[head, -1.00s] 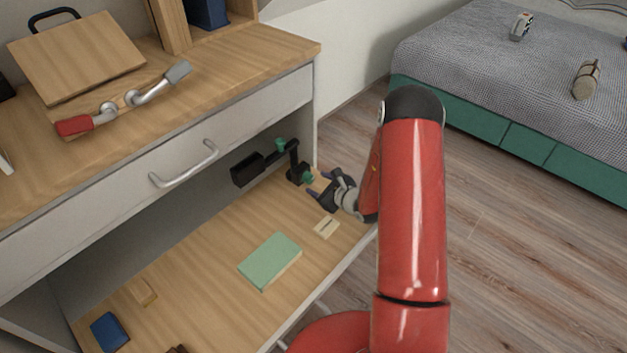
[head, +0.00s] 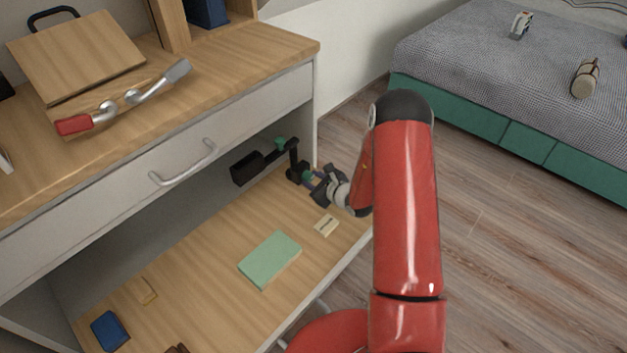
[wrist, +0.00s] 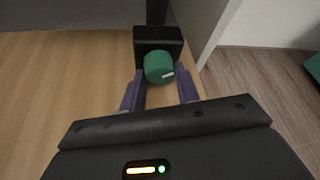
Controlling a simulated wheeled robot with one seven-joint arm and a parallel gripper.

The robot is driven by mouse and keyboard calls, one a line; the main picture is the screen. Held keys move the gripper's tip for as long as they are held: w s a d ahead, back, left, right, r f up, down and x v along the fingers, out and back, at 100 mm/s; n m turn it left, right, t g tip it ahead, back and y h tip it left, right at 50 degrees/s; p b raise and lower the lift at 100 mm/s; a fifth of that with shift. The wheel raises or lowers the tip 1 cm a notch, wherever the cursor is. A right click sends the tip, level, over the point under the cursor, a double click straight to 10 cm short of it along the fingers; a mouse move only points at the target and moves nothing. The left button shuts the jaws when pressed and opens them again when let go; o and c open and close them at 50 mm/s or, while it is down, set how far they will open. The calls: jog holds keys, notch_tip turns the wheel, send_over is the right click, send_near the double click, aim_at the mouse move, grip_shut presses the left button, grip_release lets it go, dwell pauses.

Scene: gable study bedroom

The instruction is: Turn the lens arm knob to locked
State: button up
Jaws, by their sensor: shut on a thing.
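The lens arm (head: 292,155) is a black jointed stand on the lower shelf, with a black box-shaped head (head: 247,168) at its left end and a green joint piece (head: 280,143) on top. In the wrist view its green knob (wrist: 157,65) sticks out from a black block (wrist: 158,38). A short white mark on the knob's face points right and slightly up. My gripper (wrist: 160,84) is shut on the knob, one purple finger at each side. In the head view my gripper (head: 317,182) reaches the stand's base and mostly hides the knob.
On the shelf, a small cream plate (head: 326,225) and a green book (head: 270,259) lie near my gripper. A blue item (head: 110,331) lies farther left. The drawer front (head: 160,185) overhangs the shelf. A grey-white side panel (wrist: 216,30) stands right of the knob.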

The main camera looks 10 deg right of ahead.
jog(key=shift+d+m+g+y, duration=0.1)
jog(key=shift+m+g+y, duration=0.35)
jog(key=shift+m, duration=0.45)
jog(key=shift+m+g+y, duration=0.45)
jog(key=shift+m+y, duration=0.2)
jog(key=shift+m, duration=0.35)
jog(key=shift+p, duration=0.3)
jog(key=o, duration=1)
jog(key=shift+c, duration=0.2)
jog(key=v, duration=0.7)
jog(key=shift+s+d+r, duration=0.15)
jog(key=shift+s+d, duration=0.1)
jog(key=shift+d, duration=0.05)
